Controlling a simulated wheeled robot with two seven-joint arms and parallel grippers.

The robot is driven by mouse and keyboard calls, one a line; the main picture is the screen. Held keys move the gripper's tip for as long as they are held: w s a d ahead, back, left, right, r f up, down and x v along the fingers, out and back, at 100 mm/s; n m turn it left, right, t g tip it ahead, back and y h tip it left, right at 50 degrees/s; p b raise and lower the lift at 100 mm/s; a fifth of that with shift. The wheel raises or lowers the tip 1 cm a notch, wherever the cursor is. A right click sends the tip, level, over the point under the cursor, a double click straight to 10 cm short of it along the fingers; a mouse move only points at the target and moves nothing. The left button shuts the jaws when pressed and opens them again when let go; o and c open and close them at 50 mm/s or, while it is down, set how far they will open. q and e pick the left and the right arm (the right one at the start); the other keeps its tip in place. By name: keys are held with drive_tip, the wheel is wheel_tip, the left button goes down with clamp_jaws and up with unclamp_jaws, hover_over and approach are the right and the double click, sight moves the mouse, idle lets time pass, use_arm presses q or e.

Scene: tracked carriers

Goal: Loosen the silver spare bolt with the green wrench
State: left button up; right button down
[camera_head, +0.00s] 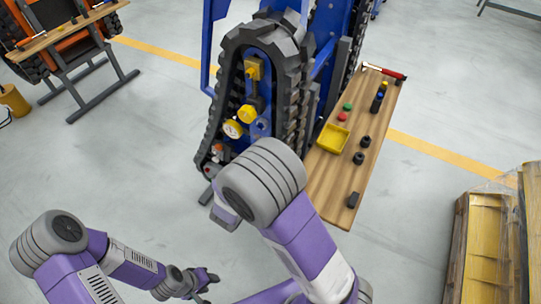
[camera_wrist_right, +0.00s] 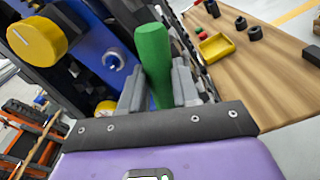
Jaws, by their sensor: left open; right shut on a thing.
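The green wrench (camera_wrist_right: 153,60) shows as a thick green handle in the right wrist view. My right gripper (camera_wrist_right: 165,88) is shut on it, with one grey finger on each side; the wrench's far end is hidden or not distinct. A silver-grey round part (camera_wrist_right: 113,59) sits on the blue panel just left of the handle, apart from it in the picture; I cannot tell whether it is the silver spare bolt. In the head view my right arm hides its gripper and the wrench. My left gripper (camera_head: 207,279) is open and empty, low over the floor.
The tracked carrier (camera_head: 284,45) carries yellow round parts (camera_head: 246,113) on its blue face. A wooden bench (camera_head: 322,181) to its right holds a yellow tray (camera_head: 333,138), a red-handled hammer (camera_head: 384,72) and several small dark parts. Crates (camera_head: 487,240) stand at right.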

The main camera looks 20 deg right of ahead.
drive_tip(key=shift+w+a+r+n+p, duration=0.25)
drive_tip(key=shift+w+n+p, duration=0.05)
drive_tip(key=shift+w+p, duration=0.05)
drive_tip(key=shift+w+a+r+n+p, duration=0.3)
drive_tip(key=shift+w+a+n+p, duration=0.25)
drive_tip(key=shift+p, duration=0.35)
drive_tip(key=shift+d, duration=0.1)
drive_tip(key=shift+w+a+r+n+p, duration=0.15)
drive_tip(key=shift+w+a+n+p, duration=0.45)
drive_tip(key=shift+p, duration=0.25)
